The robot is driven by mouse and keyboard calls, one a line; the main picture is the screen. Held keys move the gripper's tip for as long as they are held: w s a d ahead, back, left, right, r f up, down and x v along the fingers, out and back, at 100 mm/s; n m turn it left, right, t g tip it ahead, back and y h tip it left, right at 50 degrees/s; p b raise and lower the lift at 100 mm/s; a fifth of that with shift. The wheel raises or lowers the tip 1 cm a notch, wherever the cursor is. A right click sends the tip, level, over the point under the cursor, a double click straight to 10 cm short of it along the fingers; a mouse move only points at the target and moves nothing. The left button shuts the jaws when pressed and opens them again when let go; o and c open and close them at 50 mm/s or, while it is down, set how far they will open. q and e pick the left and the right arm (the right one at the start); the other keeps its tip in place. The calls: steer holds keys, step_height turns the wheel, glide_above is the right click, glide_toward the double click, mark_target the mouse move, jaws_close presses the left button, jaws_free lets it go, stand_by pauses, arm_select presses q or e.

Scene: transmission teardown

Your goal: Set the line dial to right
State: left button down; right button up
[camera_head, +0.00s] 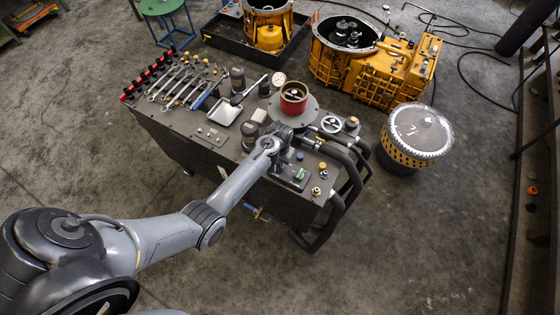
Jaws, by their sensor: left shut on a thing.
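My left gripper (284,157) reaches down over the front right part of the dark cart top. It is shut on what appears to be the line dial, which the gripper and wrist mostly hide. I cannot tell which way the dial points. A small dark panel with a green knob (299,174) is just right of and below the gripper. My right gripper is not in view.
The cart top (185,124) holds several wrenches (180,88), a white tray (224,111), a red cylinder (294,97) and a handwheel (331,123). Black hoses (345,165) curve along its right end.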

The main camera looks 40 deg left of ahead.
arm_select(q)
steer(key=shift+r+m+p, duration=0.1)
steer(key=shift+m+p, duration=1.4)
steer(key=shift+m, duration=0.3)
steer(key=m+p, duration=0.1)
steer(key=m, duration=0.1)
steer(key=shift+m, duration=0.3)
steer(key=shift+m+p, duration=0.5)
steer(key=shift+m, duration=0.9)
steer(key=c, duration=1.1)
jaws_free()
steer(key=shift+c, duration=0.2)
